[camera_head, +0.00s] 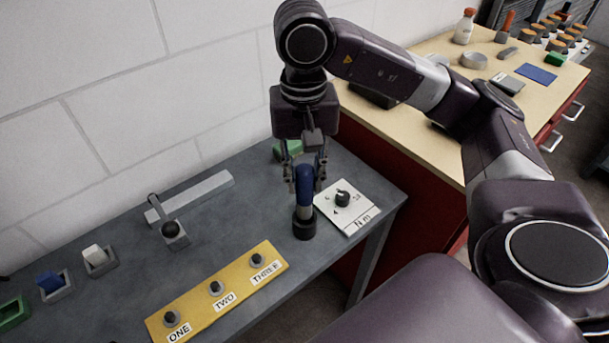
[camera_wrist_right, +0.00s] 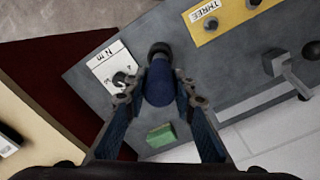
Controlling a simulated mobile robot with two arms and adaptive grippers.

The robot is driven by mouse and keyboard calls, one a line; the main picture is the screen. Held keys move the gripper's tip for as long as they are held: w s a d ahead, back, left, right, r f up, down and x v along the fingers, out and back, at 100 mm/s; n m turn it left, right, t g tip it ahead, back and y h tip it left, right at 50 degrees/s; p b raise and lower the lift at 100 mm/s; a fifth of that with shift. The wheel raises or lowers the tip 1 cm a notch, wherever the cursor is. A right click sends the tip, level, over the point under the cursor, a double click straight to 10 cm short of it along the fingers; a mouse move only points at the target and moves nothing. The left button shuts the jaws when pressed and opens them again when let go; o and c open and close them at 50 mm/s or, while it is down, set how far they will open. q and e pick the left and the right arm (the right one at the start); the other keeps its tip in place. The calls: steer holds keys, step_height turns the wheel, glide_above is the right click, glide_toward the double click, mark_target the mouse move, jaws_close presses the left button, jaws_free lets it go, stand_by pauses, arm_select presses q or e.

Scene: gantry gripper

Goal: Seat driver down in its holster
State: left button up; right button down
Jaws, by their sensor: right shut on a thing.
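The driver (camera_head: 304,184) has a blue body and stands upright at the right part of the grey table. Its lower end is at a dark round holster (camera_head: 304,224); I cannot tell how deep it sits. My right gripper (camera_head: 305,176) is above it with its fingers shut around the upper part of the driver. In the right wrist view the blue driver (camera_wrist_right: 158,84) lies between the fingertips (camera_wrist_right: 155,98), and the dark holster (camera_wrist_right: 160,50) shows beyond it. My left gripper is not in view.
A white plate with a dial (camera_head: 346,206) is just right of the holster. A yellow panel with knobs labelled ONE, TWO, THREE (camera_head: 216,291) lies in front. A green block (camera_head: 288,150) is behind. A lever (camera_head: 170,229) stands left. A wooden-topped bench (camera_head: 430,140) adjoins at right.

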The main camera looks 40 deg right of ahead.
mark_target(305, 196)
steer(key=shift+f+b, duration=2.85)
steer(key=shift+b, duration=0.1)
steer(key=c, duration=1.5)
jaws_free()
steer(key=shift+r, duration=0.1)
steer(key=shift+c, duration=0.2)
steer(key=shift+r, duration=6)
